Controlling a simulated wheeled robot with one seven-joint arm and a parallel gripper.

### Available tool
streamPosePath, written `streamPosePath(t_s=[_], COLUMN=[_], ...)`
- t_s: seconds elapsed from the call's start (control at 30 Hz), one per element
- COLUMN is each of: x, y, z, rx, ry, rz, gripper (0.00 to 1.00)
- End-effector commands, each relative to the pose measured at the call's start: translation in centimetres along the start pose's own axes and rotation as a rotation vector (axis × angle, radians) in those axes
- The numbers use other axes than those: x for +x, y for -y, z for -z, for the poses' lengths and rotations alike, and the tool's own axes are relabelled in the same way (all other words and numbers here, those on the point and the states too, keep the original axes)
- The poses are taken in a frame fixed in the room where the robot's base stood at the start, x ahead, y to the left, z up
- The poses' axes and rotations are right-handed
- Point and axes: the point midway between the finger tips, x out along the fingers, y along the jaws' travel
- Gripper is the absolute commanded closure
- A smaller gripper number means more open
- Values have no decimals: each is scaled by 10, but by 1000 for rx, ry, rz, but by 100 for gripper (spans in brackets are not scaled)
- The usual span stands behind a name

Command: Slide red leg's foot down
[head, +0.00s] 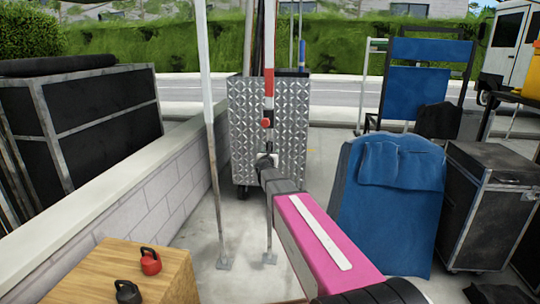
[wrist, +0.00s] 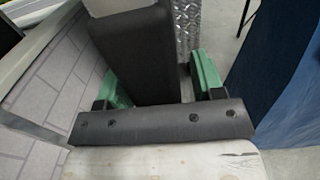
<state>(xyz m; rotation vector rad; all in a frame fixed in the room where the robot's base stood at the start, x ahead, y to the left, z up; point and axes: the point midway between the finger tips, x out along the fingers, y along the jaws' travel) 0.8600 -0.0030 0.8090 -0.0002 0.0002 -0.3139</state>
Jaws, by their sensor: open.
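The red leg (head: 268,85), banded red and white with a red knob (head: 265,123) below, stands upright before a metal cart. A thin grey lower part runs down to a flat foot (head: 269,259) on the ground. My gripper (head: 266,160) is beside the leg, just below the knob; its fingertips are too small to tell apart there. In the wrist view my gripper (wrist: 162,82) is open, with green pads on both sides of a dark upright block. There is a gap at the right finger; I cannot tell whether the left one touches. I cannot tell which part the block is.
A second, white leg (head: 206,80) with a foot stands close on the left, by a low block wall (head: 150,185). The diamond-plate cart (head: 240,130) is behind. A blue-covered item (head: 385,200) is to the right. A wooden box (head: 120,275) with kettlebells is front left.

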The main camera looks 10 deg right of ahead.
Motion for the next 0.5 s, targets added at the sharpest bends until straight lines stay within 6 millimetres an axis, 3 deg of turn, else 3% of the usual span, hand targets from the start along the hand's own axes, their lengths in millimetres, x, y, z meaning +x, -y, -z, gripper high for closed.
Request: streamPosePath(t_s=[0.07,0.2,0.27,0.5], x=[0,0,0,0], y=[0,0,0,0], z=[0,0,0,12], rx=[0,0,0,-1], ry=[0,0,0,-1], rz=[0,0,0,1], gripper=[38,84,100,100])
